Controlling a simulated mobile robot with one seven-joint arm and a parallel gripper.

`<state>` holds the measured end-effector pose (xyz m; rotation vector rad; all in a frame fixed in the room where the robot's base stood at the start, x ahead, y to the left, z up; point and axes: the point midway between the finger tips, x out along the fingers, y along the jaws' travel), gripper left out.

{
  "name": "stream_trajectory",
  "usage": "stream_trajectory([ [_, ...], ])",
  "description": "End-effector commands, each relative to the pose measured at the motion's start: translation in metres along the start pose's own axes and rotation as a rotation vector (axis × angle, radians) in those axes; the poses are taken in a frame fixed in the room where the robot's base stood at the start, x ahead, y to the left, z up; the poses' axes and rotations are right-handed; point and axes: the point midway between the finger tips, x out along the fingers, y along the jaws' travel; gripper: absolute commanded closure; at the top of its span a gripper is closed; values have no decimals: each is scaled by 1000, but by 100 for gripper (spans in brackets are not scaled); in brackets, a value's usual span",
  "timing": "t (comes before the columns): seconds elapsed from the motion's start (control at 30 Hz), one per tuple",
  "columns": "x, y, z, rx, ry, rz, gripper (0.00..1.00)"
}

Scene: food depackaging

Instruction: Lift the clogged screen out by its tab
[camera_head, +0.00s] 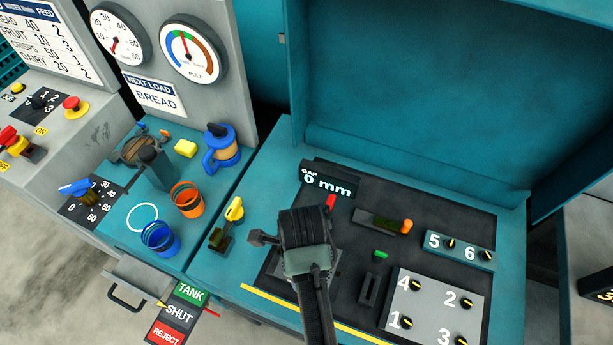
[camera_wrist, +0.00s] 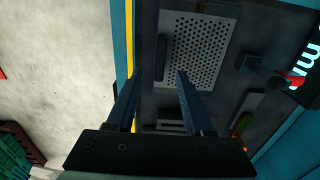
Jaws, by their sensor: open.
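In the wrist view, a light grey screen (camera_wrist: 197,48) full of dark holes lies flat in the dark deck of the teal machine. I cannot tell from here how clogged the holes are. A dark upright bar, which looks like its tab (camera_wrist: 162,50), is at the screen's left side. My gripper (camera_wrist: 160,74) is open and empty, with one finger to each side of the bar's line and the tips below it in the picture. I cannot judge the gap in depth. In the head view, my arm hides the fingertips and most of the screen.
A red-tipped lever (camera_wrist: 275,78) stands right of the screen in the wrist view. In the head view, a gap display (camera_head: 328,183) reads 0 mm, and a numbered panel (camera_head: 436,305) lies to the right. A raised teal lid (camera_head: 430,80) stands behind. Cups (camera_head: 187,200) stand left.

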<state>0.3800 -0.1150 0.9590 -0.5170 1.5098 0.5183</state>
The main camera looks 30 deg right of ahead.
Motion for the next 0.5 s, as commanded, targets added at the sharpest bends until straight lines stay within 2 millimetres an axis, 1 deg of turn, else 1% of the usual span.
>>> stream_trajectory([
  [0.13,9,1,1,-1,1,1,48],
  [0.4,45,2,4,-1,1,2,48],
  [0.5,52,1,4,-1,-1,0,48],
])
